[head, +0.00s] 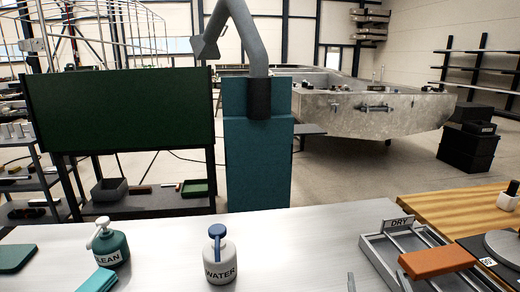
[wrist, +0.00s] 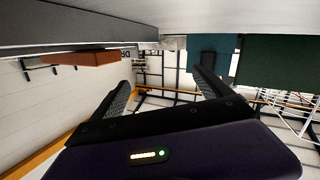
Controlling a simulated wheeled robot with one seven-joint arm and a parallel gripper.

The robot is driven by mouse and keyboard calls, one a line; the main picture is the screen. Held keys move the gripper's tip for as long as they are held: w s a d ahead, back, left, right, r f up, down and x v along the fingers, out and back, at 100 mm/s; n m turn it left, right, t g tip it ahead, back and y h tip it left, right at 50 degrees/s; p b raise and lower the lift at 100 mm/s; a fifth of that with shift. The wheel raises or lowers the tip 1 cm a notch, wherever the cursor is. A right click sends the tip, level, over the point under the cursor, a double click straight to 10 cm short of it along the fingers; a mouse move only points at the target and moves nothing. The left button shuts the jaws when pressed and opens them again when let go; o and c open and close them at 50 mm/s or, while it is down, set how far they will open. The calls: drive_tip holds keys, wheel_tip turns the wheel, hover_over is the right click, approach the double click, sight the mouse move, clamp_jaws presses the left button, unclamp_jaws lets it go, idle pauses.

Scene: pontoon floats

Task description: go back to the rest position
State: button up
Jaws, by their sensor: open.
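My gripper (wrist: 163,84) shows in the wrist view with its two dark fingers spread apart. Nothing is between the fingers. The wrist picture looks upside down, with the pale table surface along its top. An orange block (wrist: 95,57) lies beyond the left finger and apart from it. In the head view the orange block (head: 437,262) rests across the metal rack marked DRY (head: 385,258). I cannot clearly make out my gripper in the head view; a small grey tip shows at the bottom edge left of the rack.
On the white table (head: 300,240) stand a WATER bottle (head: 220,258) and a teal CLEAN bottle (head: 109,246), with teal cloths (head: 98,281) beside it. A wooden board (head: 465,208) lies at right. The table between the WATER bottle and rack looks clear. A metal boat (head: 390,112) stands behind.

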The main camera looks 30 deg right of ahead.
drive_tip(key=a+n+y, duration=0.1)
drive_tip(key=a, duration=0.1)
drive_tip(key=s+a+f+t+y, duration=0.1)
drive_tip(key=a, duration=0.2)
drive_tip(key=s+a+n+t+y, duration=0.1)
drive_tip(key=a, duration=0.2)
drive_tip(key=shift+s+f+n, duration=0.25)
drive_tip(key=shift+f+n, duration=0.05)
drive_tip(key=s+a+y, duration=0.1)
drive_tip(key=s+a, duration=0.1)
drive_tip(key=a, duration=0.1)
drive_tip(key=s+a+n+t+y, duration=0.1)
drive_tip(key=s+a, duration=0.1)
drive_tip(key=s+a+n+t+y, duration=0.1)
drive_tip(key=s+a, duration=0.1)
drive_tip(key=a, duration=0.1)
drive_tip(key=shift+s+a, duration=0.3)
drive_tip(key=s+a+f+g+y, duration=0.1)
drive_tip(key=s+a+y, duration=0.1)
drive_tip(key=s, duration=0.6)
drive_tip(key=s+a+f+g+y, duration=0.1)
drive_tip(key=s+a+y, duration=0.1)
drive_tip(key=s+a, duration=0.3)
drive_tip(key=s, duration=0.3)
drive_tip(key=shift+s+a+f+n, duration=0.2)
drive_tip(key=shift+s+n, duration=0.1)
drive_tip(key=shift+n, duration=0.1)
